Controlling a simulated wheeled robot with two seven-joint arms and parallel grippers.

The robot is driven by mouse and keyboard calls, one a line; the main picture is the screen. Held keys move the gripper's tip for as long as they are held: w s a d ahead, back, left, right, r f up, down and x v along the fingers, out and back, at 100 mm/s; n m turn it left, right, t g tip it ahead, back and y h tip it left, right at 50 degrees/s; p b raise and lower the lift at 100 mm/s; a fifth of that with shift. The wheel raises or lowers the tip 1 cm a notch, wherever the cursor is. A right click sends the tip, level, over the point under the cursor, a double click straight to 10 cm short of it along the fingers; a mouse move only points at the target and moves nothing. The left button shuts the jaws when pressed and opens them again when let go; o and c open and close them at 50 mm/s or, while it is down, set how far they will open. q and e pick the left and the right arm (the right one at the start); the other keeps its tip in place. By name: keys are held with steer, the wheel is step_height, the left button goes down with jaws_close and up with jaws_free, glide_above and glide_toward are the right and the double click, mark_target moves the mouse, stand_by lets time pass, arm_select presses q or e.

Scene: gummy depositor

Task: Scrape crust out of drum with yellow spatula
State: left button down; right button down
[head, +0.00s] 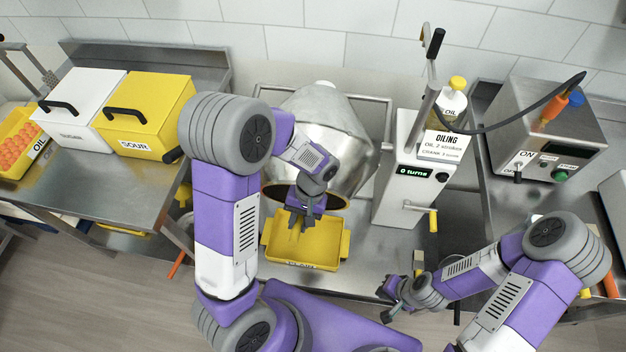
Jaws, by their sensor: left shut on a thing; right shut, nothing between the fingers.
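The metal drum (322,130) stands tilted at the back middle, its dark mouth facing forward and down. A yellow tray (338,250) with a label on its front sits below the mouth. My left gripper (297,226) points down in front of the drum mouth, over the tray. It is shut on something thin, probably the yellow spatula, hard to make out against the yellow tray. Crust inside the drum is hidden by my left arm and shadow. My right gripper (388,300) is shut and empty near the table's front edge, right of the tray.
The oiling machine (404,170) with a yellow-handled crank (433,220) stands right of the drum. A metal control box (545,135) is at the right. White (85,100) and yellow (145,115) lidded bins stand at the left. A bare tabletop strip lies right of the tray.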

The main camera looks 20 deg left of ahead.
arm_select(q)
steer(key=shift+w+r, duration=0.15)
steer(key=shift+r, duration=0.2)
steer(key=s+d+r+b, duration=0.1)
steer(key=s+d+b, duration=0.1)
steer(key=s+b, duration=0.5)
steer(key=s+d+r+b, duration=0.1)
steer(key=s+d+b, duration=0.1)
steer(key=s+b, duration=0.5)
steer(key=s, duration=0.6)
steer(key=shift+d+r, duration=0.35)
steer(key=c, duration=1.4)
jaws_free()
steer(key=shift+c, duration=0.2)
jaws_close()
